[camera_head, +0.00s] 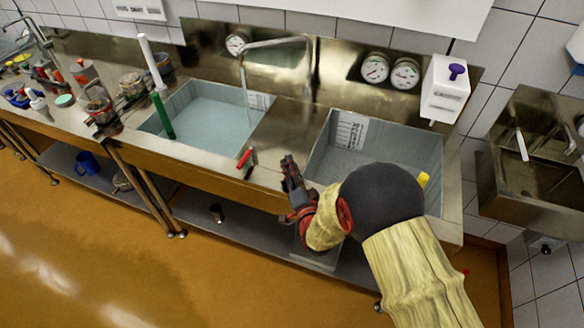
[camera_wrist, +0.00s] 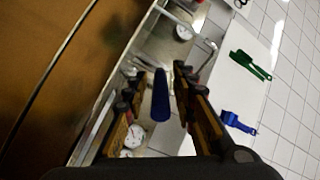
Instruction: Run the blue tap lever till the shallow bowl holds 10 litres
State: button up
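My gripper (camera_head: 292,178) is at the front edge of the sink counter, between the two basins. In the wrist view my gripper (camera_wrist: 153,80) is open, with the blue tap lever (camera_wrist: 160,97) showing between its fingers; I cannot tell if they touch it. The blue lever is hidden in the head view. A red lever (camera_head: 245,158) is left of my gripper. The left basin (camera_head: 181,92) holds pale water under the tap spout (camera_head: 275,44), with a thin stream falling. The right basin (camera_head: 398,139) has a printed sheet; my arm partly hides it. I cannot tell which bowl is shallower.
Dials (camera_head: 375,69) are on the steel backsplash. A white dispenser (camera_head: 444,90) and a small basin (camera_head: 535,150) stand at right. A green-and-white rod (camera_head: 162,115) leans at the left basin. Bottles and tools crowd the left counter. The orange floor in front is clear.

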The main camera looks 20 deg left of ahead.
grip_shut()
dwell(0.7)
